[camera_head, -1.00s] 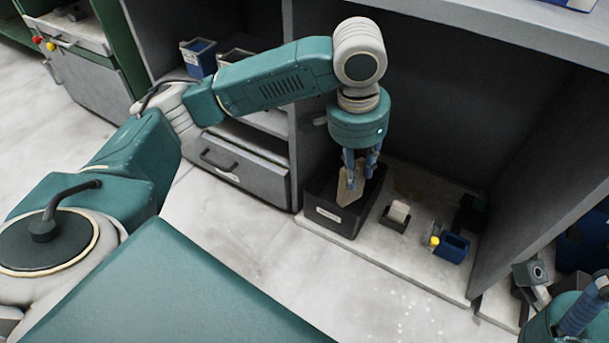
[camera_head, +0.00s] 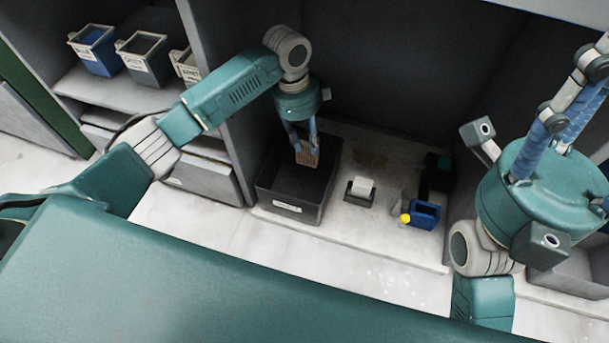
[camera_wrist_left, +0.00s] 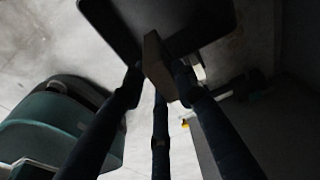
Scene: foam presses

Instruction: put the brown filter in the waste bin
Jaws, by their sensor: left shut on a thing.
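The brown filter (camera_head: 307,153) is a flat, ribbed piece held in my left gripper (camera_head: 303,145). The gripper points down and is shut on it, with the filter hanging over the back part of a black open bin (camera_head: 290,205) with a white label on its front. In the left wrist view the filter (camera_wrist_left: 158,65) sits between the fingers, and the dark bin (camera_wrist_left: 205,20) lies beyond it. I cannot tell whether the filter's lower edge is below the rim. My right gripper (camera_head: 572,130) shows at the right, raised and apart from the bin; its fingertips are not clearly seen.
Right of the bin stand a small black holder with a white block (camera_head: 361,188) and a blue container (camera_head: 424,214) beside a yellow knob (camera_head: 405,218). A grey partition (camera_head: 222,95) rises left of the bin. Labelled bins (camera_head: 95,50) stand on a shelf at upper left.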

